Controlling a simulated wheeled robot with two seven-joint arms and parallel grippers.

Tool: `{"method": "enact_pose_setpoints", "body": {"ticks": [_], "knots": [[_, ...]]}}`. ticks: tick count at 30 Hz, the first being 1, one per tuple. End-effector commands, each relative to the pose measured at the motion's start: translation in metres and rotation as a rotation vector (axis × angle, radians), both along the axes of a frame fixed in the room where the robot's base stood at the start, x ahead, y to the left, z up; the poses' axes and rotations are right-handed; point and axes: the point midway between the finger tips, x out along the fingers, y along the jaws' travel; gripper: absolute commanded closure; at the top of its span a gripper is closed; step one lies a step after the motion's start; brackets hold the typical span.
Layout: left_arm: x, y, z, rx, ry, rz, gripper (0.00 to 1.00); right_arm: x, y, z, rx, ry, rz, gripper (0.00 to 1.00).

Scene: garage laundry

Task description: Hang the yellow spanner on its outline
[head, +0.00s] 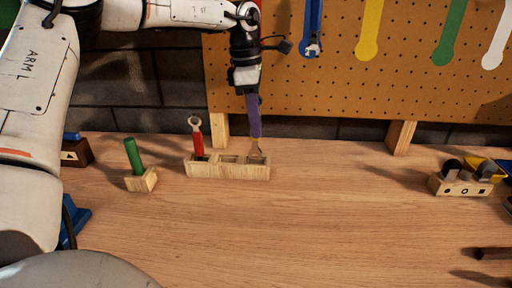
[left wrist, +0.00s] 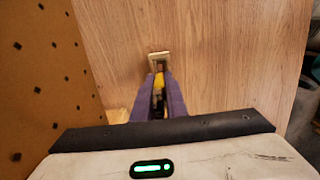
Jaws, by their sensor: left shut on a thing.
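My left gripper (head: 255,132) points straight down over the right slot of a wooden rack (head: 228,172). Its purple fingers are shut on the yellow spanner (left wrist: 159,82), which shows as a yellow strip between them in the left wrist view. A spanner end (head: 257,149) shows below the fingertips, at the right slot; I cannot tell whether it is clear of the rack. The yellow outline (head: 369,32) is on the pegboard (head: 405,80), to the right of the gripper, and is bare. My right gripper is out of view.
A red spanner (head: 197,140) stands in the rack's left slot; the middle slot looks empty. A blue spanner (head: 313,47) hangs on the blue outline. Green (head: 452,35) and white (head: 497,45) outlines are bare. A green-handled block (head: 141,181) stands left. The table's middle is clear.

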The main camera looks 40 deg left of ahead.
Motion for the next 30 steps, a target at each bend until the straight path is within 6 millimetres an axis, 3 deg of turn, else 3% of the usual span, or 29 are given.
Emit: {"method": "enact_pose_setpoints", "body": {"ticks": [10, 24, 25, 27, 28, 30], "knots": [[0.000, 0.000, -0.045, -0.001, 0.001, 0.000, 1.00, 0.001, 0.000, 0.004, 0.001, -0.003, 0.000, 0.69], [0.000, 0.000, -0.056, 0.001, -0.002, 0.000, 1.00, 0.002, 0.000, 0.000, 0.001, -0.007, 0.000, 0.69], [0.000, 0.000, -0.056, 0.001, -0.002, 0.000, 0.86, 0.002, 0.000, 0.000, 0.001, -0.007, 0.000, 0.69], [0.000, 0.000, -0.054, 0.001, -0.001, 0.000, 0.74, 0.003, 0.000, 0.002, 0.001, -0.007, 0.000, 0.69], [0.000, 0.000, -0.055, 0.001, -0.001, -0.001, 0.69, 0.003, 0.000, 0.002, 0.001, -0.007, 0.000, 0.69], [0.000, 0.000, -0.055, 0.001, -0.001, -0.001, 0.69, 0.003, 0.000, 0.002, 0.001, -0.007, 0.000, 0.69]]}}
